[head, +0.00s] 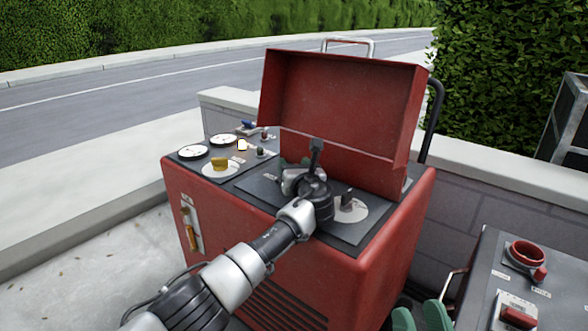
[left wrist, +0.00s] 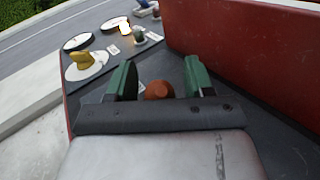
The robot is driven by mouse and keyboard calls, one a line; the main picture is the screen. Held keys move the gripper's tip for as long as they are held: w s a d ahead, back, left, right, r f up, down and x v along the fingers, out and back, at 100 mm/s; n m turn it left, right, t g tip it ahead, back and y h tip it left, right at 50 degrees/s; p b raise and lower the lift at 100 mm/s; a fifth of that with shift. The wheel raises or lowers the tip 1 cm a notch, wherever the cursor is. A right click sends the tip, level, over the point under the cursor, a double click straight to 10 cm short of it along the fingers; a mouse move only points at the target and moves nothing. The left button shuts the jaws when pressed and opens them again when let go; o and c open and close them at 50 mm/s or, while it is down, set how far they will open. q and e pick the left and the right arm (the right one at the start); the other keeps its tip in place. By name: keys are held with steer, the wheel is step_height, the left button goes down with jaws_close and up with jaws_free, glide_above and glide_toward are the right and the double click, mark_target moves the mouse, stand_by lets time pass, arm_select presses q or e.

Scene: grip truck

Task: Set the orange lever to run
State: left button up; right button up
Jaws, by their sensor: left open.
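A rounded orange-red knob (left wrist: 158,90), which may be the top of the orange lever, shows between my left gripper's green fingertips (left wrist: 157,80) in the left wrist view. The fingers are apart, with the knob between them; whether they touch it cannot be told. In the head view my left gripper (head: 297,172) is over the dark panel (head: 258,188) of the red machine, and hides the knob. An orange-yellow handle (head: 192,238) also sits in a pale slot plate on the machine's front. My right gripper (head: 420,317) shows at the bottom edge, its green fingers apart and empty.
The red lid (head: 340,100) stands raised behind the panel, close to my left gripper. A yellow knob (head: 219,164) and round gauges (head: 193,152) are at the panel's left. A grey box (head: 485,275) with red controls stands at the right.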

arm_select(q)
steer(key=c, duration=0.9)
